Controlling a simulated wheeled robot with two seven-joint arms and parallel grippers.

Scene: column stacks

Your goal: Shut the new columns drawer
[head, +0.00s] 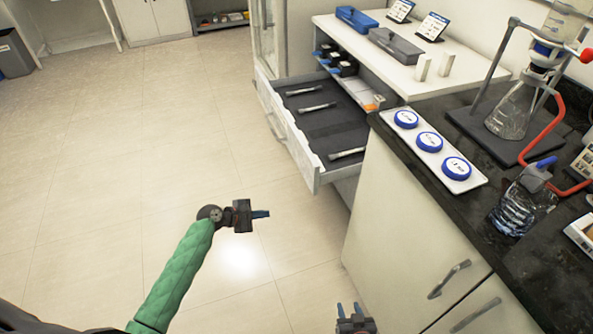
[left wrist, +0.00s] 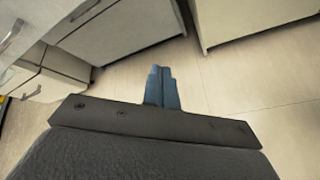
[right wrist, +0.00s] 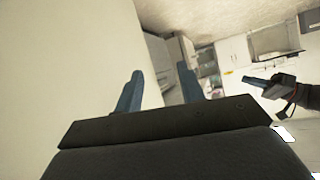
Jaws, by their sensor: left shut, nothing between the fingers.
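The columns drawer (head: 295,142) stands pulled out from the white cabinet in the head view. Several pale columns lie on its dark liner, one near the front end (head: 347,153). My left gripper (head: 262,214) is shut and empty, in the air over the floor to the left of the drawer and apart from it. Its blue fingers (left wrist: 162,88) are together in the left wrist view. My right gripper (head: 347,308) is low at the bottom of the head view, beside the counter cabinet. Its fingers (right wrist: 158,90) are apart and empty in the right wrist view.
A dark counter (head: 500,215) carries three blue-lidded jars on a white tray (head: 463,182), a flask stand and a blue-capped bottle (head: 520,207). The white worktop (head: 385,72) holds a blue box and a grey box. The floor (head: 120,140) at left is clear.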

